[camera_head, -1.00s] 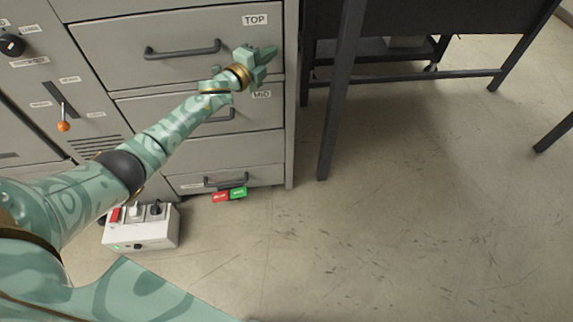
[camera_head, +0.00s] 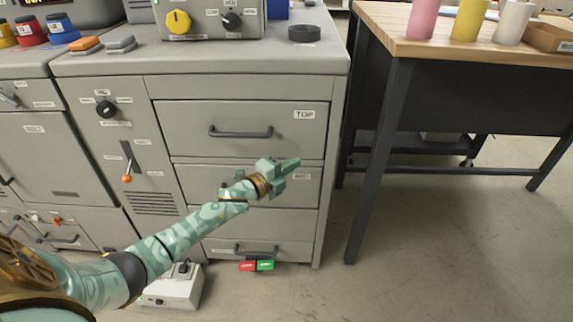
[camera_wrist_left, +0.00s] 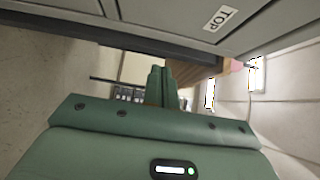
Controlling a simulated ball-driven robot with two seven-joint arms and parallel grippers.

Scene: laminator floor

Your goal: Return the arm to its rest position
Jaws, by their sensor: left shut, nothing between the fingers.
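My left arm (camera_head: 165,245) is patterned green and reaches in from the lower left of the head view. Its gripper (camera_head: 290,168) is shut and empty, in front of the middle drawer (camera_head: 205,178) of the grey cabinet. It points to the right, and I cannot tell its exact gap to the drawer front. In the left wrist view the fingers (camera_wrist_left: 158,82) are together, with the drawer labelled TOP (camera_wrist_left: 262,32) close by at the upper right. My right gripper is in neither view.
The top drawer (camera_head: 285,120) and those below look closed. A wooden-topped table (camera_head: 450,50) stands at the right. Floor (camera_head: 460,260) before it is clear.

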